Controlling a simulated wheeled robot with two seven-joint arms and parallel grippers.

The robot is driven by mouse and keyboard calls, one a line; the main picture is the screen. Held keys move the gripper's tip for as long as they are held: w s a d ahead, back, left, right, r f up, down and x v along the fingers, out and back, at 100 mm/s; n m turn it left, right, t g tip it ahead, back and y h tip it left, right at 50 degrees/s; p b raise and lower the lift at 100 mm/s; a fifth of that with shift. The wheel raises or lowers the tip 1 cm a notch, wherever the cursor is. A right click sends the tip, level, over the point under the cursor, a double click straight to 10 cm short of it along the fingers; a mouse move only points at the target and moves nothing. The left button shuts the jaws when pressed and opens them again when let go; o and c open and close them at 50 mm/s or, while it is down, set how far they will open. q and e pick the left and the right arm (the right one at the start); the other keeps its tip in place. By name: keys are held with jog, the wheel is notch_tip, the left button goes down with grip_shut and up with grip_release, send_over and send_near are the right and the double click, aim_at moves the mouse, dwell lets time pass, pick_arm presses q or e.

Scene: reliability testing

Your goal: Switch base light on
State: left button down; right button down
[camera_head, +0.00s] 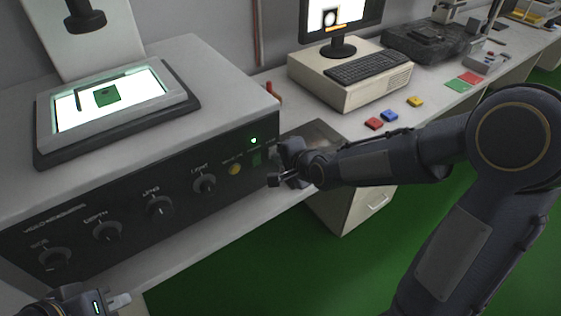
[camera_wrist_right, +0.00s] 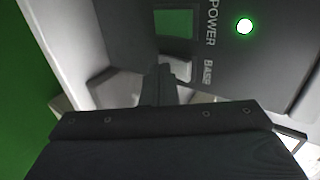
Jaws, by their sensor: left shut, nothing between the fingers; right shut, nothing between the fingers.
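The microscope base (camera_head: 150,200) has a dark front panel with knobs, a yellow button (camera_head: 235,169) and a lit green indicator (camera_head: 253,140). The stage plate (camera_head: 130,95) on top glows white around a small green piece. In the right wrist view, the indicator (camera_wrist_right: 244,26) shines beside the word POWER, near a green switch (camera_wrist_right: 173,25). The BASE label (camera_wrist_right: 207,72) is below POWER. My right gripper (camera_head: 276,181) is shut and empty at the panel's right end. My left gripper (camera_head: 118,301) is shut at the bottom left.
A computer (camera_head: 325,85) with keyboard and monitor stands right of the microscope. Red, blue and yellow blocks (camera_head: 374,123) lie on the bench before it. A drawer cabinet (camera_head: 360,205) is below. The green floor in front is open, crossed by my right arm.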

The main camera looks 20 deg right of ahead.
pick_arm(q)
jog(key=shift+r, duration=0.2)
pick_arm(e)
jog(key=shift+w+r, duration=0.1)
jog(key=shift+r, duration=0.1)
jog(key=shift+r+p, duration=0.5)
jog(key=shift+r, duration=0.2)
pick_arm(q)
jog(key=shift+r, duration=0.35)
